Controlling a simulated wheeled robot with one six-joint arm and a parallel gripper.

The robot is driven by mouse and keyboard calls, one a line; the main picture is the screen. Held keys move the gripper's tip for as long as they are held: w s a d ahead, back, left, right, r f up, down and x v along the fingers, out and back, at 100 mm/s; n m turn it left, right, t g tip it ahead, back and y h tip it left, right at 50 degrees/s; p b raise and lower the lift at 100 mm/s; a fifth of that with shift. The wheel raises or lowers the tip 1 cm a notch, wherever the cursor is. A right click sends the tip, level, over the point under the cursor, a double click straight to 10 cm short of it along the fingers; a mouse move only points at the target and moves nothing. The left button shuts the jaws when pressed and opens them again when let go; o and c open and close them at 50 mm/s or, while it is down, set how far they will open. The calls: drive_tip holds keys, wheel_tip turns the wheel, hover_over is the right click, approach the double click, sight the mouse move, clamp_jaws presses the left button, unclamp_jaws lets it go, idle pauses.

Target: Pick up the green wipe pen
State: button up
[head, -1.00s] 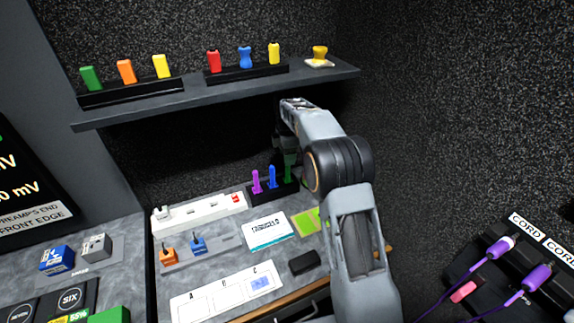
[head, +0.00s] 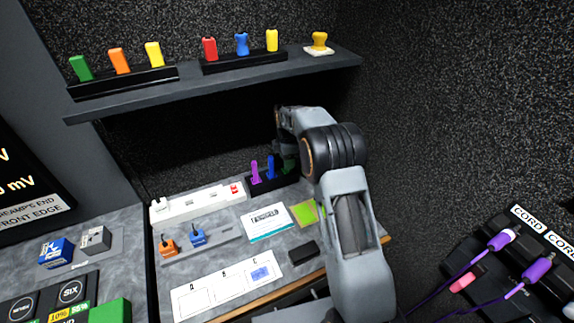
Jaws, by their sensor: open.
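The green wipe pen (head: 289,166) stands in a dark holder (head: 262,185) at the back of the counter, to the right of a purple pen (head: 254,171) and a blue pen (head: 271,167). Only part of the green pen shows, beside my forearm. My gripper (head: 284,148) points down at the top of the green pen, under the shelf. It is dark and largely hidden by my wrist and arm. It is open, but I cannot tell whether its fingers are around the pen or just above it.
A shelf (head: 215,88) with coloured objects overhangs the holder. A white power strip (head: 197,204), a labelled card (head: 268,223), green notes (head: 304,213) and a black block (head: 303,250) lie on the counter. Purple plugs (head: 501,240) are at the right.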

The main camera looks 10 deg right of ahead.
clamp_jaws()
idle(0.3)
wheel_tip(320, 180, up, 3)
drive_tip(key=shift+r, duration=0.2)
drive_tip(key=s+r+b, duration=0.1)
drive_tip(key=s+r, duration=0.3)
drive_tip(key=s, duration=0.3)
drive_tip(key=s+a+r+b, duration=0.1)
drive_tip(key=s+r, duration=0.4)
drive_tip(key=s, duration=0.2)
drive_tip(key=shift+r, duration=0.3)
